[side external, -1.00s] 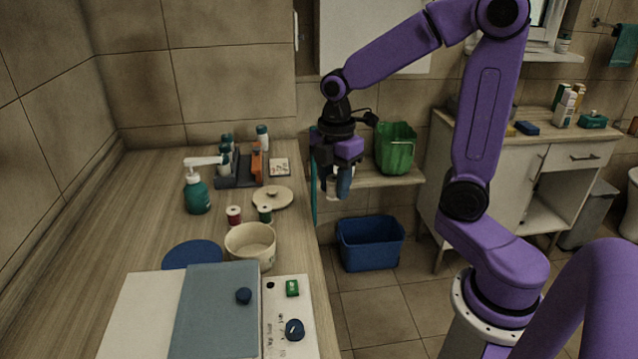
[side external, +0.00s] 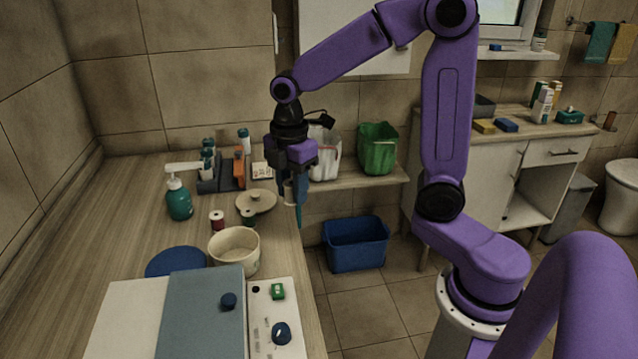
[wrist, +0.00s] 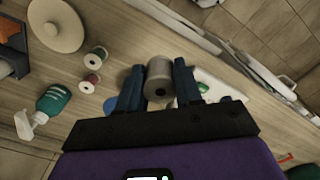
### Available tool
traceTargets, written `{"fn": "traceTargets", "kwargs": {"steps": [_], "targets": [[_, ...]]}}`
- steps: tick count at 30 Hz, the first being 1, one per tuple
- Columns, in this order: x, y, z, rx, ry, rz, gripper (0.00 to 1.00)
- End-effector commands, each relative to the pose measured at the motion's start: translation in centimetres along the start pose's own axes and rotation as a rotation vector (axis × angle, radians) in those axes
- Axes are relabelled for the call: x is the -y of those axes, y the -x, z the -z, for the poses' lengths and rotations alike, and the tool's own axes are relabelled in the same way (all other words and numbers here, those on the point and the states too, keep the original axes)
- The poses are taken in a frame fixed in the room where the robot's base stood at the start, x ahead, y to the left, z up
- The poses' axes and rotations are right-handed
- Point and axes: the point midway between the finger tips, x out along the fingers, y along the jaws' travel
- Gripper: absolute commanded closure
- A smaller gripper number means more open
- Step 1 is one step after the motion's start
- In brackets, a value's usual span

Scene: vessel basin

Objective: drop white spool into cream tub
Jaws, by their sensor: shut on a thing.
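My gripper (side external: 291,196) is shut on the white spool (wrist: 158,72), which sits between its two blue fingers in the wrist view. In the side view the fingers point down near the counter's right edge, and the spool is mostly hidden between them. The cream tub (side external: 243,263) stands upright on the counter, to the left of and nearer the camera than my gripper. Its visible inside looks empty. I cannot make out the tub in the wrist view.
A red spool (side external: 216,221), a green spool (side external: 248,216) and a round lid (side external: 262,203) lie just behind the tub. A teal soap bottle (side external: 179,200) stands left. A blue disc (side external: 174,262) and a grey-lidded appliance (side external: 200,315) are nearer the camera.

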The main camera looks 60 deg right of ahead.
Motion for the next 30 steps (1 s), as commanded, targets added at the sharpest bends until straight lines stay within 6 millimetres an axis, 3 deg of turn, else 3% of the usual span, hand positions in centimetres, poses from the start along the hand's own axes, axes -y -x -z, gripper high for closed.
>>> {"fn": "traceTargets", "kwargs": {"steps": [1, 6, 12, 20, 30], "targets": [[-1.1, -0.3, 1.6, 0.001, 0.006, 0.003, 0.94], [-3.9, -1.0, 5.8, 0.001, 0.003, 0.003, 0.94], [-5.6, -1.8, 8.8, 0.001, 0.001, 0.001, 0.94], [-6.0, -3.1, 9.6, 0.001, -0.001, 0.002, 0.94], [-6.0, -6.7, 9.5, 0.002, -0.001, 0.003, 0.94]]}}
